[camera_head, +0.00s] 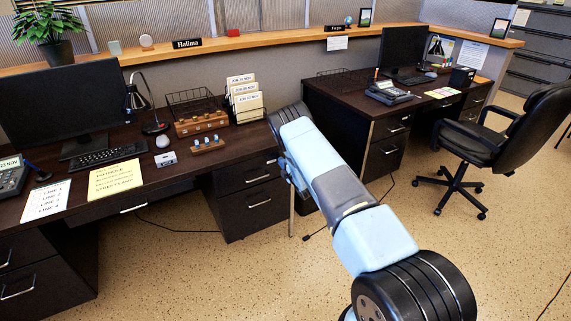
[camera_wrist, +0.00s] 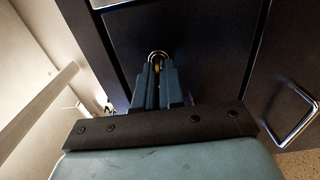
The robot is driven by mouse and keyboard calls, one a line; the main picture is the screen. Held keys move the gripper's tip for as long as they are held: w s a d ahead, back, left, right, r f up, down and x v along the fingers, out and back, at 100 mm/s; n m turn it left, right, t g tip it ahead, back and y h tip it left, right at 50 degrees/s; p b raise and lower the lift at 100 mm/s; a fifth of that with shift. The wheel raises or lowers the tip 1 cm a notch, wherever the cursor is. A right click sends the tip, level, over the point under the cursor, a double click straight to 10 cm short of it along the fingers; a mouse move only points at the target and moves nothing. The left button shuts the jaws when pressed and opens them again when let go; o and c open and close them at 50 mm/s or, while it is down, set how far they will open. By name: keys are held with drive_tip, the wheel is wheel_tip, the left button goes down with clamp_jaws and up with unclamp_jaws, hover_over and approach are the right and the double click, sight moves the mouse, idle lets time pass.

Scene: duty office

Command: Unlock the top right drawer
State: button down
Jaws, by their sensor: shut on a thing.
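My gripper (camera_wrist: 158,68) is in the wrist view, its two dark fingers close together against a dark drawer front (camera_wrist: 180,30). Between the fingertips shows a small brass-coloured piece, seemingly a key (camera_wrist: 157,68), with a curved silver rim around it. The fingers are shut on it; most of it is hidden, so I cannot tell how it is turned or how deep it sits. In the head view, my arm reaches to the right side of the near desk's drawer unit (camera_head: 250,197), and the gripper is hidden behind the arm.
A drawer handle (camera_wrist: 293,118) stands out at the right of the wrist view. In the head view, the desk (camera_head: 225,140) carries a peg rack (camera_head: 207,145) and upright cards (camera_head: 245,98). A second desk (camera_head: 335,98) and a black chair (camera_head: 500,135) stand to the right.

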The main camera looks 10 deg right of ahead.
drive_tip(key=shift+s+a+f, duration=0.15)
drive_tip(key=shift+a+f, duration=0.1)
drive_tip(key=c, duration=1.3)
unclamp_jaws()
drive_tip(key=shift+c, duration=0.2)
drive_tip(key=shift+d+r, duration=0.1)
drive_tip(key=shift+r, duration=0.05)
drive_tip(key=v, duration=1.3)
drive_tip(key=shift+s, duration=0.25)
drive_tip(key=shift+d, duration=0.1)
